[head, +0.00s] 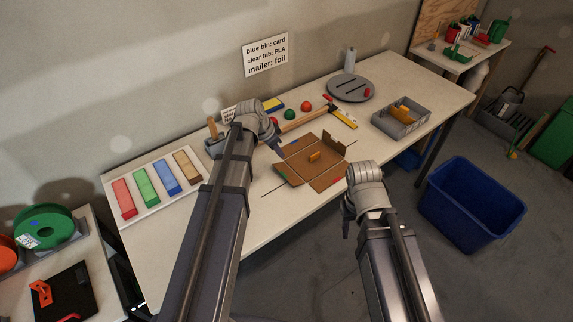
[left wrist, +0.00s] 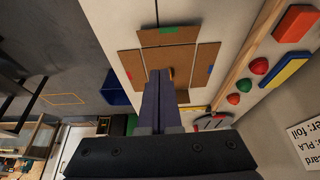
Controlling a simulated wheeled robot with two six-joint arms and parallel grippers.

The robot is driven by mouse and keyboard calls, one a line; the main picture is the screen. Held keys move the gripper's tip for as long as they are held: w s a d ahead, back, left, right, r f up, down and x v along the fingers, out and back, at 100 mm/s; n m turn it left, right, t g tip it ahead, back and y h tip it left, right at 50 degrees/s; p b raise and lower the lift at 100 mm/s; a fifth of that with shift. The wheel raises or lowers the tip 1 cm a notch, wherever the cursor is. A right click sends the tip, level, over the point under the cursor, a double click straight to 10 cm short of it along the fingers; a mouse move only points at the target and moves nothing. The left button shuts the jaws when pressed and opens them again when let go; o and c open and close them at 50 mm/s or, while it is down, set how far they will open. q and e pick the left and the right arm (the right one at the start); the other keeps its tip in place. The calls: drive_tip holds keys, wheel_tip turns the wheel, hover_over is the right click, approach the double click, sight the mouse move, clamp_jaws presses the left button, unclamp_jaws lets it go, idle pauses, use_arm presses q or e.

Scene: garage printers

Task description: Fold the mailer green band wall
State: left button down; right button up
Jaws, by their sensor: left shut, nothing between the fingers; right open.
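The brown cardboard mailer (head: 300,169) lies opened out on the workbench, with a small orange piece (head: 314,156) on its middle panel. The green band wall (left wrist: 167,42) shows in the left wrist view as a flat panel with a green mark at its outer edge. Panels with red (left wrist: 130,66) and blue (left wrist: 208,60) marks lie flat at either side. In the head view, a notched wall (head: 334,146) stands up at the right end. My left gripper (head: 279,153) is shut and empty, above the mailer's left part. My right gripper (head: 346,229) is open off the bench's front edge.
A grey bin (head: 380,122) with an orange piece stands right of the mailer. A round grey plate (head: 343,92) is behind. Coloured blocks lie in a white tray (head: 197,157) at left. A blue bin (head: 450,203) stands on the floor.

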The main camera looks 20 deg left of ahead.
use_arm(q)
drive_tip(key=shift+f, duration=0.15)
drive_tip(key=b, duration=1)
hover_over(288, 178)
drive_tip(key=f, duration=1)
drive_tip(key=shift+w, duration=0.2)
drive_tip(key=shift+s+a+f+b, duration=0.15)
drive_tip(key=shift+s+f+b, duration=0.15)
drive_tip(key=shift+f+b, duration=0.25)
drive_tip(key=shift+s+a+f+b, duration=0.15)
drive_tip(key=shift+s+f+b, duration=0.1)
drive_tip(key=shift+f+b, duration=0.2)
drive_tip(key=shift+s+a+f+b, duration=0.15)
drive_tip(key=shift+a+f+b, duration=0.05)
drive_tip(key=shift+f+b, duration=0.15)
drive_tip(key=shift+s+f, duration=0.1)
drive_tip(key=f+t+b, duration=0.1)
drive_tip(key=b, duration=0.1)
drive_tip(key=s+a+f+t+h+b, duration=0.1)
drive_tip(key=b, duration=0.2)
drive_tip(key=shift+f+h, duration=0.1)
drive_tip(key=shift+h, duration=0.2)
drive_tip(key=shift+r, duration=0.2)
